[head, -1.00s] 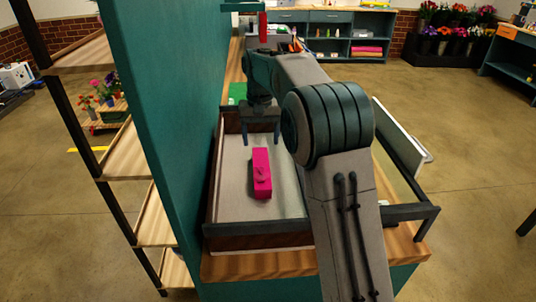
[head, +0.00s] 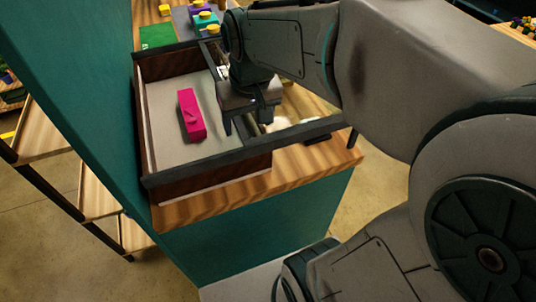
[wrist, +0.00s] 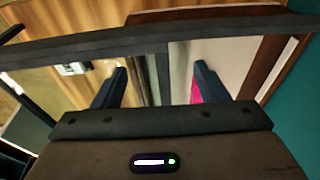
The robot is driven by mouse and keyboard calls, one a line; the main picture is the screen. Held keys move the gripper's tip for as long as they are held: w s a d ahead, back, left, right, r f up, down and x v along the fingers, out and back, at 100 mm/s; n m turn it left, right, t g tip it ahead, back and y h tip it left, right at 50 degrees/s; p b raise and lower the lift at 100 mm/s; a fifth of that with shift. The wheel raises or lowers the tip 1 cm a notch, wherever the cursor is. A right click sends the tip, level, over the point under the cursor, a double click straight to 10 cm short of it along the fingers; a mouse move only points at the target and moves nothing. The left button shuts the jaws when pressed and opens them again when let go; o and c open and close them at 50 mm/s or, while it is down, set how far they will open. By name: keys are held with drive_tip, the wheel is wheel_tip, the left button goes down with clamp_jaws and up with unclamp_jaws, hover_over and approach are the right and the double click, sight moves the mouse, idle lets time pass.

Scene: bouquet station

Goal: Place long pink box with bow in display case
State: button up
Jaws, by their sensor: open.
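The long pink box (head: 191,115) with a bow on top lies inside the display case (head: 150,128), on its pale floor. The case is a low, dark-framed tray with wooden walls on the counter. My gripper (head: 250,125) is open and empty, to the right of the box, over the case's right-hand part. In the wrist view my gripper's two fingers (wrist: 155,85) stand apart with nothing between them. A strip of the pink box (wrist: 195,93) shows beside the right finger, which hides most of it.
A teal panel (head: 75,85) stands close along the left, with wooden shelves (head: 45,135) beyond it. Colourful boxes with yellow tops (head: 205,20) and a green mat (head: 158,36) lie behind the case. The wooden counter's front edge (head: 260,185) is bare.

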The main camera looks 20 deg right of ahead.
drive_tip(key=s+d+f, duration=0.1)
drive_tip(key=s+f, duration=0.3)
drive_tip(key=s, duration=0.4)
drive_tip(key=shift+s+d+f+t, duration=0.15)
drive_tip(key=shift+s+d+t, duration=0.05)
drive_tip(key=shift+d+t, duration=0.1)
drive_tip(key=shift+a, duration=0.1)
